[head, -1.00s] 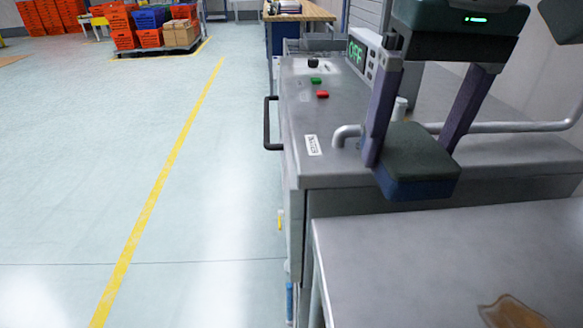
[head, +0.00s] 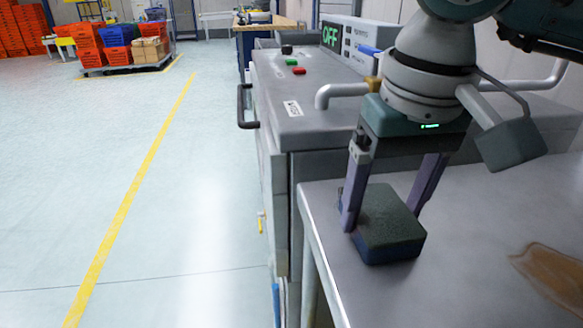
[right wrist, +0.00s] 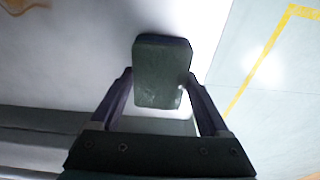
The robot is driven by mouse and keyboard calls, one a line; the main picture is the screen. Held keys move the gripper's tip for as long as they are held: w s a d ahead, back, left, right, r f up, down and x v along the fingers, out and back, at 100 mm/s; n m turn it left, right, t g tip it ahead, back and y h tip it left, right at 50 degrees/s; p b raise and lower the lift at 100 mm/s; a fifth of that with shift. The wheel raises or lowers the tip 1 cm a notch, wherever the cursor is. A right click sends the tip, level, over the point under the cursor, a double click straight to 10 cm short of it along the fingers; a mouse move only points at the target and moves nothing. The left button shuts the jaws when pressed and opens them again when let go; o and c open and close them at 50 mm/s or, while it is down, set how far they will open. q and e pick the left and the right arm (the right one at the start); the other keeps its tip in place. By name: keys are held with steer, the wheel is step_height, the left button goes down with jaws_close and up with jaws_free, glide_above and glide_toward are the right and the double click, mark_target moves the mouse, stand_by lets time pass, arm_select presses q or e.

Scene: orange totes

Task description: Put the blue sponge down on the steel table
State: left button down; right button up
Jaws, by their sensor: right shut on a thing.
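The blue sponge (head: 388,228), a thick pad with a dark grey-green top and bluish sides, is between the fingers of my right gripper (head: 390,205). The gripper is shut on it and points down over the near left part of the steel table (head: 460,285). The sponge's underside is at or just above the tabletop; whether it touches cannot be told. In the right wrist view the sponge (right wrist: 162,72) sits between the fingertips, with the pale tabletop (right wrist: 80,60) around it. My left gripper is not in view.
A brown stain (head: 553,270) marks the table to the right. A grey machine (head: 310,122) with a green OFF display and a pipe handle (head: 340,92) stands just behind the table. Open floor (head: 200,230) with a yellow line lies left. Orange and blue totes (head: 105,42) stand far back.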

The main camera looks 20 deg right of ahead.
mark_target(390, 223)
steer(key=shift+f, duration=0.1)
steer(key=o, duration=1)
steer(key=shift+o, duration=0.2)
steer(key=shift+r, duration=0.4)
step_height(390, 223, up, 12)
steer(key=s+p, duration=0.1)
steer(key=shift+s+a+f, duration=0.15)
steer(key=shift+s+f, duration=0.05)
steer(key=shift+s, duration=0.1)
